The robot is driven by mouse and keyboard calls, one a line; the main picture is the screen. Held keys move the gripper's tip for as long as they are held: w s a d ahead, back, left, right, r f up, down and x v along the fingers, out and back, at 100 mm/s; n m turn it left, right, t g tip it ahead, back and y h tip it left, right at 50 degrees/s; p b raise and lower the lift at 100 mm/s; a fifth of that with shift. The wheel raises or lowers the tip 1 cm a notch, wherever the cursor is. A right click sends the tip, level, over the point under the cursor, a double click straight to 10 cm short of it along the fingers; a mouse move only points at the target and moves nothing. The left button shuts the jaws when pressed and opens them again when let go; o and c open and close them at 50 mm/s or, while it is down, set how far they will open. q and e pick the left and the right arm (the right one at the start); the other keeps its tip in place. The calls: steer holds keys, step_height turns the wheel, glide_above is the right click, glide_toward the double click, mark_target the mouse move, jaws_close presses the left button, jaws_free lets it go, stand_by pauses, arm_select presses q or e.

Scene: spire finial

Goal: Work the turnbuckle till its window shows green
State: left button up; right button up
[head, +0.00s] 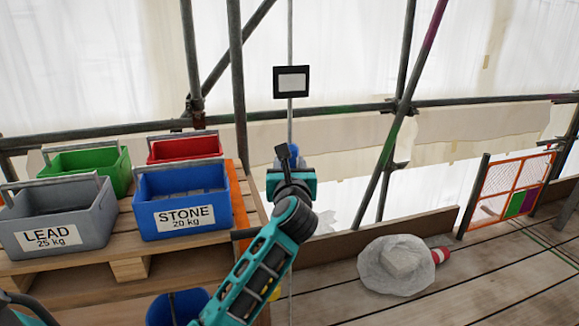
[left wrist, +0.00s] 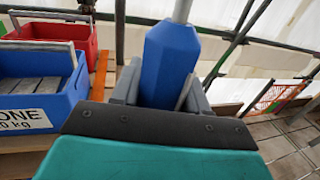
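The turnbuckle's blue faceted body (left wrist: 170,60) stands upright in the left wrist view, on a thin pale vertical rod (head: 290,30). In the head view only a bit of blue shows behind my left gripper (head: 288,160). In the left wrist view the gripper's (left wrist: 160,92) fingers lie on both sides of the blue body and appear to press on it. A black-framed window (head: 291,81) with a plain pale face hangs on the rod above the gripper. No green shows in it. My right gripper is out of view.
Pallets at left bear a grey LEAD crate (head: 57,222), a blue STONE crate (head: 183,204), a green crate (head: 90,163) and a red crate (head: 184,147). Scaffold poles (head: 238,90) stand behind. A pale sack (head: 396,265) lies on the planks at right, near an orange mesh gate (head: 505,190).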

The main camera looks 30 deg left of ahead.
arm_select(q)
steer(key=c, duration=0.5)
steer(key=shift+f, duration=0.1)
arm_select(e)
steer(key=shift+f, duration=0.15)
